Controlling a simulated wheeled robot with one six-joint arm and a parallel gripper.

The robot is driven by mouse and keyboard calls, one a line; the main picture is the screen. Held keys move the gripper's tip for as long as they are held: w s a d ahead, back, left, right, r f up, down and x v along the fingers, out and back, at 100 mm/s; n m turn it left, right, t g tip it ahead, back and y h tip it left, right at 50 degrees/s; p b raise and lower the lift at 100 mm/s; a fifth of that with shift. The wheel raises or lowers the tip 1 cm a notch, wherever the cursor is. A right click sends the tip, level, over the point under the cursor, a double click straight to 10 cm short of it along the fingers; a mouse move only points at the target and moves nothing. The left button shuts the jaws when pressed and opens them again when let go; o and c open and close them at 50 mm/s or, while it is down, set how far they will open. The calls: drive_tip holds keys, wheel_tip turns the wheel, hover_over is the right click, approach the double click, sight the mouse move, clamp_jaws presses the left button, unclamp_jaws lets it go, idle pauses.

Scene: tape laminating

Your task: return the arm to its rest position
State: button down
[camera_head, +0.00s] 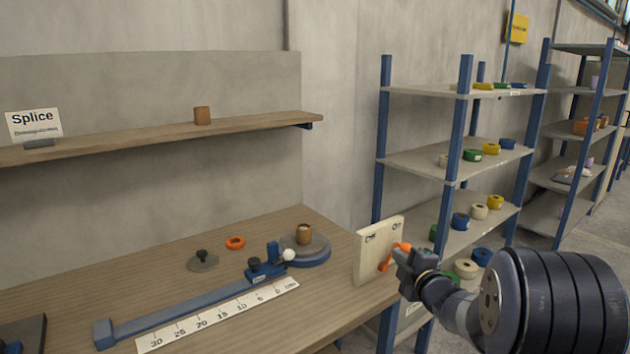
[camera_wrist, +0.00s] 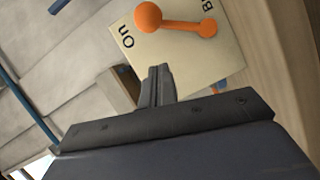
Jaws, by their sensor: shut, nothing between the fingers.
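My gripper (camera_head: 402,256) is at the right end of the workbench, in front of a cream switch panel. Its fingers are together and hold nothing. In the wrist view the shut fingers (camera_wrist: 158,85) point toward the panel (camera_wrist: 200,62). An orange lever (camera_wrist: 178,20) with a round knob is on the panel, with the word "On" beside the knob. The lever (camera_head: 393,256) also shows in the head view just left of the fingertips. The fingers look close to the lever; I cannot tell whether they touch it.
The wooden workbench (camera_head: 200,240) holds a blue rail with a ruler (camera_head: 220,315), a round blue-based stand (camera_head: 308,250) with a brown roll, and an orange ring (camera_head: 235,242). A wall shelf (camera_head: 250,122) is behind. Blue-post racks (camera_head: 462,130) with tape rolls stand at right.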

drive_tip(key=s+a+f+n+t+y+b, duration=0.1)
drive_tip(key=s+a+f+n+t+b, duration=0.1)
drive_tip(key=n+b, duration=0.5)
drive_tip(key=shift+s+a+f+n+t, duration=0.35)
drive_tip(key=shift+a+f+n, duration=0.25)
drive_tip(key=shift+a+f, duration=0.3)
drive_tip(key=shift+s, duration=0.1)
